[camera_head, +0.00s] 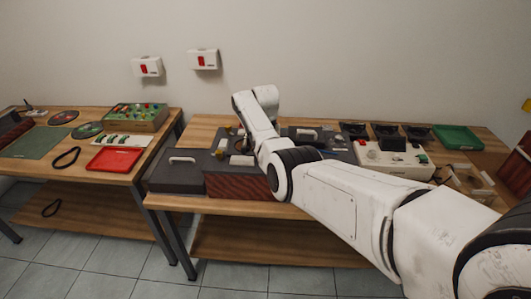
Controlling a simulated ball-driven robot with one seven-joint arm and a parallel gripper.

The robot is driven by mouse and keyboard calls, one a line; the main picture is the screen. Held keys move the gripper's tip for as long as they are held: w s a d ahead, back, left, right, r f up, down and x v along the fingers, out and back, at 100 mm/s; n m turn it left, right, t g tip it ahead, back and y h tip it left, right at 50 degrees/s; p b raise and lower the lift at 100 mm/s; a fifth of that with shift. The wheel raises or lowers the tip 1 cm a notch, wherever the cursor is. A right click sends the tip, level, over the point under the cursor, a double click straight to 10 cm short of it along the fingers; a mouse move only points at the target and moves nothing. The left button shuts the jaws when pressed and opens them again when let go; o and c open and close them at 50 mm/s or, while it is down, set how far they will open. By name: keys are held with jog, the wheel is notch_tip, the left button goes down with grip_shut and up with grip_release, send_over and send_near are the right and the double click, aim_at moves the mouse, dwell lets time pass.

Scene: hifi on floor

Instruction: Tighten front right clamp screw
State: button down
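A dark unit with a ribbed dark red front (236,184) stands on the middle table, just left of my arm's elbow. A grey plate (220,146) lies on top of it, with small brass-coloured and pale parts beside my forearm. These are too small for me to tell which is the front right clamp screw, and my arm covers the unit's right side. My arm reaches in from the lower right, bends at the elbow and rises over the unit. My gripper is hidden behind the forearm and wrist, so I cannot see its fingers.
A dark case with a pale handle (182,159) stands left of the unit. A white control box (394,161) and a green tray (456,137) are on the right. The left table holds a red tray (114,159) and a green-topped box (136,117). A gap separates the tables.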

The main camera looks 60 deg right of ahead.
jog(key=shift+w+r, duration=0.1)
dwell(0.4)
jog(key=c, duration=0.9)
grip_release()
notch_tip(320, 180, up, 11)
jog(key=shift+f+b, duration=0.15)
jog(key=shift+b, duration=0.55)
